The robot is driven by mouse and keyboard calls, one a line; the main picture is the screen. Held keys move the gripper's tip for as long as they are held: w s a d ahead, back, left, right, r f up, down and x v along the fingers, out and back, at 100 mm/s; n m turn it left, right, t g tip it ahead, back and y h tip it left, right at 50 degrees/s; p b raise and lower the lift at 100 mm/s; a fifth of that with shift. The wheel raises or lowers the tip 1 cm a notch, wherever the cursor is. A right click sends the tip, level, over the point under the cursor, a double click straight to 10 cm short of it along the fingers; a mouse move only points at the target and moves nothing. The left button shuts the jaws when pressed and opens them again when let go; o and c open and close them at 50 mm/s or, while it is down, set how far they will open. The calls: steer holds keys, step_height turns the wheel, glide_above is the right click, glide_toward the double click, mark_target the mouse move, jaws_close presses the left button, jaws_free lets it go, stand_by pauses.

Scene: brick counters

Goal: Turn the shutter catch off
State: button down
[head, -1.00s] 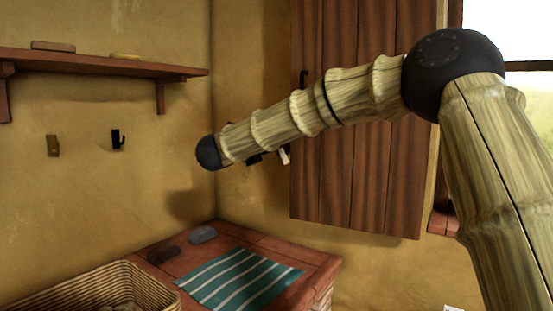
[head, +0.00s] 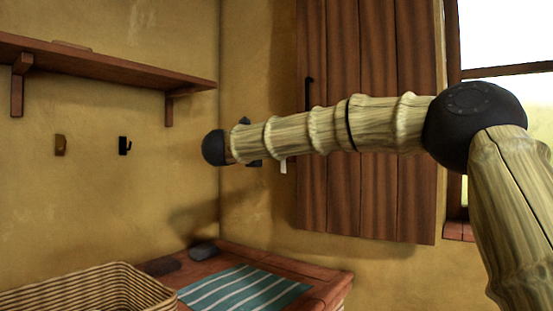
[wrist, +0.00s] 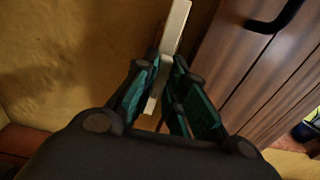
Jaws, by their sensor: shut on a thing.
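The shutter catch is a pale, narrow bar (wrist: 174,32) in the wrist view, between my gripper's fingers beside the shutter's edge. My gripper (wrist: 162,85) is shut on it, with teal finger pads on both sides. In the head view only a short pale end of the catch (head: 283,166) shows below my arm. My gripper is mostly hidden behind the arm there; only dark parts (head: 255,163) show. The brown plank shutter (head: 370,200) stands to the right of the catch, with a black handle (head: 309,92) that also shows in the wrist view (wrist: 276,18).
A wall shelf (head: 100,68) and two hooks, one brown (head: 60,145) and one black (head: 124,146), are at left. Below are a brick counter (head: 318,277) with a striped teal cloth (head: 240,290) and a wicker basket (head: 90,280). A window (head: 505,35) is at right.

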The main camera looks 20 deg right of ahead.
steer(key=shift+a+f, duration=0.1)
steer(key=shift+f, duration=0.1)
stand_by(0.4)
steer(key=c, duration=1.5)
jaws_free()
steer(key=shift+o, duration=0.2)
steer(key=shift+r, duration=0.1)
steer(key=v, duration=1.2)
